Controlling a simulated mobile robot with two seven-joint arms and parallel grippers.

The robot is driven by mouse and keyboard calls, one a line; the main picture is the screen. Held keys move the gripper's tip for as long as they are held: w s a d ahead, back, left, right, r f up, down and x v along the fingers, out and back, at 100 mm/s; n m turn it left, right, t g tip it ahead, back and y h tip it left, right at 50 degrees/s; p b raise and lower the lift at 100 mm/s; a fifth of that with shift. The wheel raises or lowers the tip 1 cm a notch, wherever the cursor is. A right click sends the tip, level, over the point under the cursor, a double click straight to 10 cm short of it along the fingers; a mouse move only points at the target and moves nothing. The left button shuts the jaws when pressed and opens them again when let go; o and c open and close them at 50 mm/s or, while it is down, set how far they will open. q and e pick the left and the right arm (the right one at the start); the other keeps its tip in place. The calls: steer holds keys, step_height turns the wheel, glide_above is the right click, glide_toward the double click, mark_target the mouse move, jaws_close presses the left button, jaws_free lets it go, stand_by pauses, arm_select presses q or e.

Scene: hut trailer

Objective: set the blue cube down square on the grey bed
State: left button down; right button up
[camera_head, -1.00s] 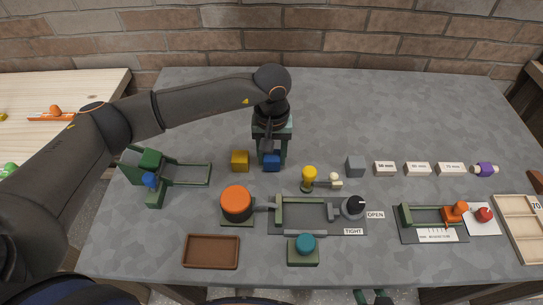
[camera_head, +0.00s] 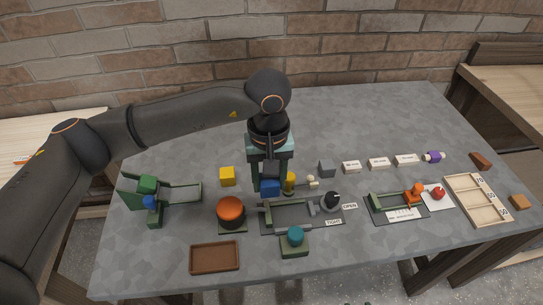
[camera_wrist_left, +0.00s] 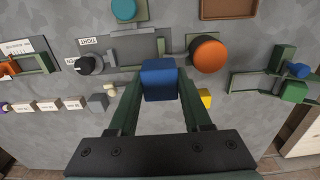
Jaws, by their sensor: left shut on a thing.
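My left gripper (camera_head: 270,182) is shut on the blue cube (camera_head: 270,187), which shows between its two green fingers. In the left wrist view the cube (camera_wrist_left: 159,80) is held at the fingertips and looks roughly level. The grey bed (camera_head: 292,216) is a flat plate with green rails and jaws, just in front of the cube in the head view. In the left wrist view the bed (camera_wrist_left: 136,48) lies beyond the cube, partly covered by it. The gap between cube and bed is hard to judge. My right gripper is not in view.
An orange round knob (camera_head: 230,209) stands left of the bed and a black dial (camera_head: 332,200) right of it. A yellow cube (camera_head: 227,176) and grey cube (camera_head: 327,168) sit behind. A teal button (camera_head: 295,236) is in front.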

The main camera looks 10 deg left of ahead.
arm_select(q)
steer(key=shift+s+r, duration=0.1)
steer(key=shift+a, duration=0.15)
steer(key=s+a+r+m+p, duration=0.2)
steer(key=s+a, duration=0.4)
steer(key=a, duration=0.5)
steer(key=shift+a+r+m+p, duration=0.3)
steer(key=shift+r+m+p, duration=0.1)
steer(key=shift+r+m, duration=0.5)
steer(key=shift+w+d, duration=0.1)
steer(key=shift+w, duration=0.05)
